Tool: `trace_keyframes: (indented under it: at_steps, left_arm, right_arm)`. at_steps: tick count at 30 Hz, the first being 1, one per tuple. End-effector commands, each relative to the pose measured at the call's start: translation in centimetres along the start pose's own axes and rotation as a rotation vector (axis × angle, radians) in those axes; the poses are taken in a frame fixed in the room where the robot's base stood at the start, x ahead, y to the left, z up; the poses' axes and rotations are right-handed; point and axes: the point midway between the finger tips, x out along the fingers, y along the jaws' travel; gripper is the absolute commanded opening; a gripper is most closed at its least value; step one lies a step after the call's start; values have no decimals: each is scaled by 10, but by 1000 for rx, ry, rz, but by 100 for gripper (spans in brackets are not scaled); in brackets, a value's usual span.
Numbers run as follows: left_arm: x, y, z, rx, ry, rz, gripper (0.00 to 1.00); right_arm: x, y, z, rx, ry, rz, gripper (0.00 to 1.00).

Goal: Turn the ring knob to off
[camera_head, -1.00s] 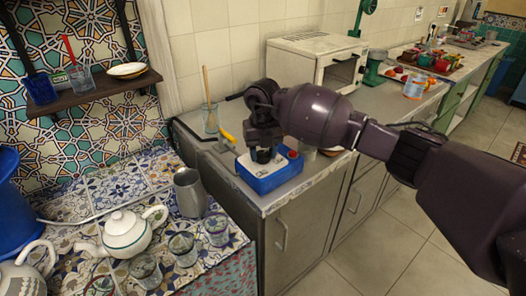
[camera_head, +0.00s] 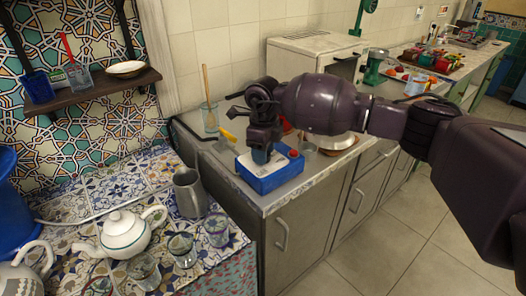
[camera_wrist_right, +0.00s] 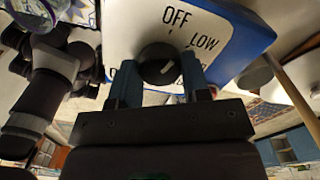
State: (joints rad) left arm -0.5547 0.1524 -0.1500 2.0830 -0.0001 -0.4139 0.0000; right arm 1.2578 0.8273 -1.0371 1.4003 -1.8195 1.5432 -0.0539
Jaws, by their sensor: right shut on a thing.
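The blue burner box (camera_head: 275,180) with a white top sits on the front corner of the metal counter. My right gripper (camera_head: 262,156) points down onto its white top. In the right wrist view the labels OFF and LOW show on the white face (camera_wrist_right: 215,22). The round black knob (camera_wrist_right: 158,62) sits between the two blue fingers of my right gripper (camera_wrist_right: 160,75), which is shut on it. The knob's white mark slants up to the right, off the OFF label and towards the LOW side. In the head view the knob is hidden by the gripper. My left gripper is not in view.
A yellow-handled thing (camera_head: 228,135) and a glass with a wooden stick (camera_head: 209,118) stand behind the box. A metal jug (camera_head: 189,192), a white teapot (camera_head: 124,232) and several glasses stand on the tiled table at left. A toaster oven (camera_head: 315,55) stands behind my arm.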

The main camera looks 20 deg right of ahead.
Motion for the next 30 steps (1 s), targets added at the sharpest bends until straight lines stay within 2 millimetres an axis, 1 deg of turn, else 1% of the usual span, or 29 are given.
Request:
trace_keyframes:
  at_steps: [6,13,19,30]
  left_arm:
    - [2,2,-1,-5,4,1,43]
    - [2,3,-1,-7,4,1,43]
    - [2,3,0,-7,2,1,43]
    - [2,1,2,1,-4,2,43]
  right_arm:
    - [1,0,0,-154,0,0,19]
    - [0,-1,0,-259,-1,-1,19]
    - [0,0,0,-300,-1,-1,19]
    - [-1,0,0,-310,-1,-1,19]
